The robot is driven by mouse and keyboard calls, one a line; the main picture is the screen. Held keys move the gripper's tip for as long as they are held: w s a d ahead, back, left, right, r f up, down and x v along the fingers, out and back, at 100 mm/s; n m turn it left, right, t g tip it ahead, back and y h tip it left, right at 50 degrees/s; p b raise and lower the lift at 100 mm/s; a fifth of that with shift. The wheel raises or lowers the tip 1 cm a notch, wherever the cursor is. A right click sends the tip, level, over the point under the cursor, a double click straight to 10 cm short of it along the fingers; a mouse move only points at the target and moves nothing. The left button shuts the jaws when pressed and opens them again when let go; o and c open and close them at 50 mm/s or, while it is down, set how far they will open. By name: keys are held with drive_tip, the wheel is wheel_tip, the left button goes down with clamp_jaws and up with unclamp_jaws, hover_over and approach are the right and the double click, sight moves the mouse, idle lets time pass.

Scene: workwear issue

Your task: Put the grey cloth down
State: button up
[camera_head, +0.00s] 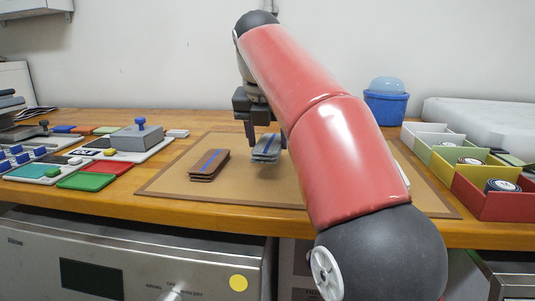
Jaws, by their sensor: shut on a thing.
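A folded grey cloth (266,148) with a blue stripe is between the fingers of my gripper (267,138), over the tan mat (165,184). My gripper is shut on it. The cloth looks slightly tilted, and I cannot tell whether its underside touches the mat. A brown folded cloth (209,164) with a blue stripe lies on the mat to the left, apart from the grey one. My red arm hides the right middle of the mat and part of the gripper.
Open boxes in white (429,138), green (452,161) and red (492,200) stand at the right. A blue bucket (386,107) is at the back. Trays with coloured pieces and a grey block (135,139) fill the left. Bare mat shows around the brown cloth.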

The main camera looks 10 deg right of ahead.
sight(267, 143)
drive_tip(key=shift+f, duration=1.9)
drive_tip(key=shift+f, duration=0.1)
drive_tip(key=shift+f, duration=0.15)
drive_tip(key=o, duration=1)
drive_tip(key=shift+c, duration=0.2)
